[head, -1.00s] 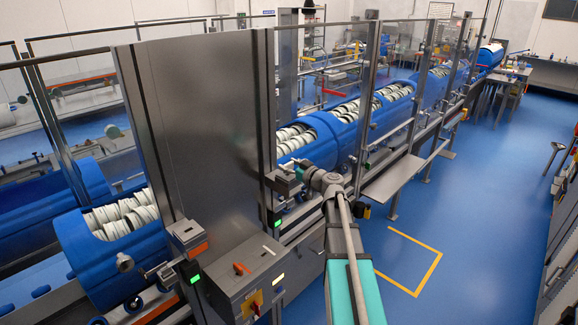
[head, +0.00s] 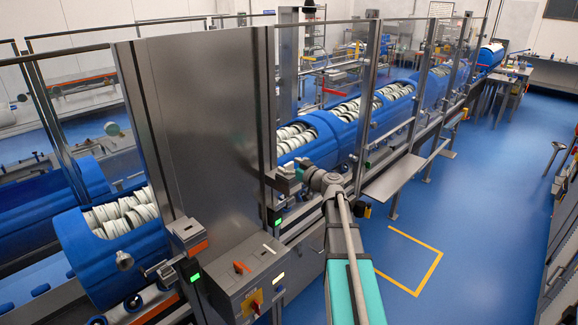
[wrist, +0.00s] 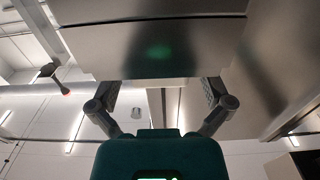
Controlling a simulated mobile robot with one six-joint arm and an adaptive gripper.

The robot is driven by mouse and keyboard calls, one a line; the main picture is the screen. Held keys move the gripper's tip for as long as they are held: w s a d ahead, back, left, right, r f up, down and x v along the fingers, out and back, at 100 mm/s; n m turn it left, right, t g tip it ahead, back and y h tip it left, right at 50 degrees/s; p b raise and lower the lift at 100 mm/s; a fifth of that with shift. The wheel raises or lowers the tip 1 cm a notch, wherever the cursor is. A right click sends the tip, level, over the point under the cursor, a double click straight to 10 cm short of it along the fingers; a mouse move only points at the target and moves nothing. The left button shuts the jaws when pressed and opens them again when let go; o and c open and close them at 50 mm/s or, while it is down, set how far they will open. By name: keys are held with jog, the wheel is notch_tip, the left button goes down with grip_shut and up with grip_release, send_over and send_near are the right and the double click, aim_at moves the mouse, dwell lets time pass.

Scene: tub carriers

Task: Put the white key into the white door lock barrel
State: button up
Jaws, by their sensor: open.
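A small white bar (head: 268,248), possibly the white key, lies on the sloped top of the grey control box at the front. It is too small to be sure of its shape. An orange key-like piece (head: 239,267) is on the same box. My gripper (head: 284,181) is beside the steel guard post, above and behind the box, apart from the white bar. In the wrist view my gripper (wrist: 159,92) has its fingers spread with nothing between them, facing a metal plate. I cannot make out the white door lock barrel.
The grey control box (head: 226,290) has a red-and-yellow switch. A tall steel panel (head: 205,140) and glass guards line the conveyor of blue tub carriers (head: 341,142). A grey shelf (head: 394,178) juts out at right.

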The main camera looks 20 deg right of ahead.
jog(key=shift+s, duration=0.1)
jog(key=v, duration=1.1)
jog(key=shift+s+d, duration=0.2)
jog(key=shift+s, duration=0.15)
dwell(0.6)
jog(key=s+a+f+g+y+b, duration=0.1)
jog(key=a+f+g, duration=0.4)
jog(key=a, duration=0.4)
jog(key=s+a+f+g+y, duration=0.15)
jog(key=a+f+g, duration=0.25)
jog(key=a+f, duration=0.4)
jog(key=s+a+f+m+g+h+b, duration=0.2)
jog(key=s+a+f+m+g+h, duration=0.2)
jog(key=s+a+f+g+h, duration=0.3)
jog(key=s+a+f+h, duration=0.1)
jog(key=s+a+h, duration=0.1)
jog(key=s, duration=0.3)
jog(key=shift+s+a+f+g, duration=0.25)
jog(key=shift+a+f+g, duration=0.1)
jog(key=shift+f+g, duration=0.05)
